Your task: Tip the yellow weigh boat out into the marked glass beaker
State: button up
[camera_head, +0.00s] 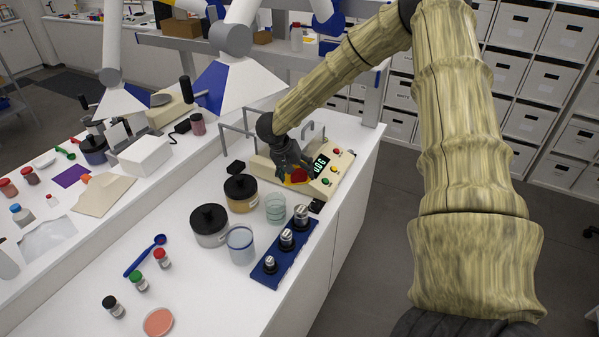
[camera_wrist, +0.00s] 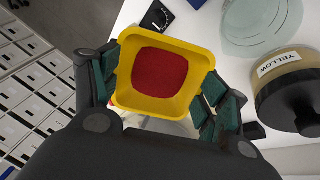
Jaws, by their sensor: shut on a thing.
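My gripper (camera_head: 290,170) is shut on the yellow weigh boat (camera_head: 288,182), over the front of the balance. In the wrist view, my gripper's fingers (camera_wrist: 160,88) clasp the boat (camera_wrist: 182,112) from both sides, and dark red powder (camera_wrist: 159,73) lies in its bottom. A greenish glass vessel with rings (camera_head: 275,208) stands to the lower left of my gripper; it also shows in the wrist view (camera_wrist: 262,28), apart from the boat. A bluish glass vessel (camera_head: 240,246) stands nearer the camera. I cannot read which glass bears the mark.
The cream balance (camera_head: 340,168) has a lit display and buttons. Two black-lidded jars (camera_head: 241,204) (camera_head: 210,236) stand left of the glasses. A blue block with metal weights (camera_head: 268,278) lies along the counter's right edge. Small vials, a blue spoon (camera_head: 145,254) and a pink dish (camera_head: 158,322) lie farther left.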

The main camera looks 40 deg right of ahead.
aim_at(298, 178)
jog(key=shift+w+a+r+h, duration=0.1)
jog(key=shift+a+r+h, duration=0.1)
jog(key=shift+a+h, duration=0.35)
jog(key=shift+a+r+h+p, duration=0.2)
jog(key=shift+a+h+p, duration=0.1)
jog(key=shift+a+h, duration=0.2)
jog(key=shift+a+r+h+p, duration=0.25)
jog(key=shift+a+h, duration=0.1)
jog(key=shift+h, duration=0.2)
jog(key=shift+a+r+h, duration=0.25)
jog(key=shift+a+h, duration=0.15)
jog(key=shift+h, duration=0.45)
jog(key=shift+a+r+h, duration=0.2)
jog(key=shift+a+h, duration=0.15)
jog(key=shift+h, duration=0.5)
jog(key=shift+a+r+h+b, duration=0.15)
jog(key=shift+a+h+b, duration=0.35)
jog(key=shift+h, duration=1)
jog(key=shift+a+r+h+b, duration=0.1)
jog(key=shift+a+h+b, duration=0.5)
jog(key=shift+h, duration=0.3)
jog(key=shift+a+h+b, duration=0.45)
jog(key=shift+h+b, duration=0.15)
jog(key=shift+h, duration=0.3)
jog(key=shift+a+r+h, duration=0.1)
jog(key=shift+h, duration=0.2)
